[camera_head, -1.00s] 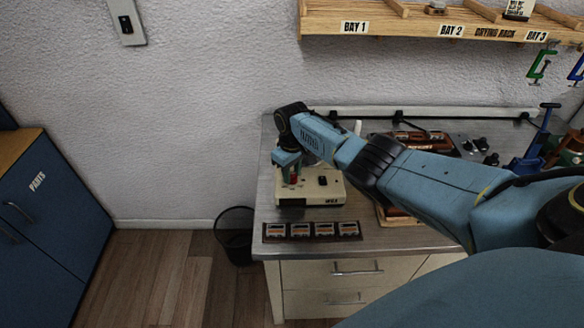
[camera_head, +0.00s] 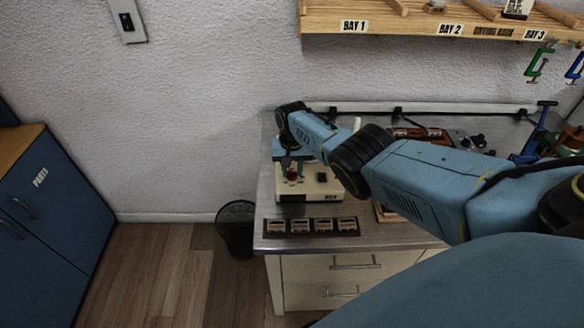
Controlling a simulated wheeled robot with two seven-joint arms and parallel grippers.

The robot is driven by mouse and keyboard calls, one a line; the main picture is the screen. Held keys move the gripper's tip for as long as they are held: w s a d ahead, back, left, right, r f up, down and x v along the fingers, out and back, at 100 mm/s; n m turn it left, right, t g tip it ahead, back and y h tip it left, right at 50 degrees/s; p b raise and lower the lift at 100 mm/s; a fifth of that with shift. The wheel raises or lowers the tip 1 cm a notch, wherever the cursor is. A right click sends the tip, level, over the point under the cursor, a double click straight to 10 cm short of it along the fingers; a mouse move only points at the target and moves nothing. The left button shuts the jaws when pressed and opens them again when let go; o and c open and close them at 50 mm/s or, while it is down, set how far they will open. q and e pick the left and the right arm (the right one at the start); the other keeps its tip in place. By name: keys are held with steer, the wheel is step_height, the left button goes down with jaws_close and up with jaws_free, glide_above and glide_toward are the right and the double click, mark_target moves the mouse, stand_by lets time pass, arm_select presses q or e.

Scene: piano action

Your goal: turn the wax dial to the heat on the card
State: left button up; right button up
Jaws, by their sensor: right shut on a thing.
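The wax unit (camera_head: 326,189) is a low cream box with a black switch on its top, standing at the left end of the bench. The dial's marks and pointer are too small to read and partly covered by the fingers. A white card (camera_head: 518,8) with dark print stands on the upper shelf; its text is cut off and unreadable. My left gripper is out of view.
A dark strip with several small framed pieces (camera_head: 311,227) lies at the bench's front edge. My right arm crosses the bench from the right, hiding part of it. A wire bin (camera_head: 237,228) stands on the floor left of the bench. The wooden rack (camera_head: 400,20) hangs above.

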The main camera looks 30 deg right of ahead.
mark_target(292, 172)
steer(key=shift+m, duration=0.3)
steer(key=o, duration=1)
steer(key=shift+c, duration=0.2)
steer(key=shift+r, duration=0.1)
steer(key=shift+r+p, duration=0.3)
step_height(292, 172, up, 3)
steer(key=shift+f+p, duration=0.15)
steer(key=shift+p, duration=0.75)
step_height(292, 172, up, 10)
steer(key=shift+f, duration=0.1)
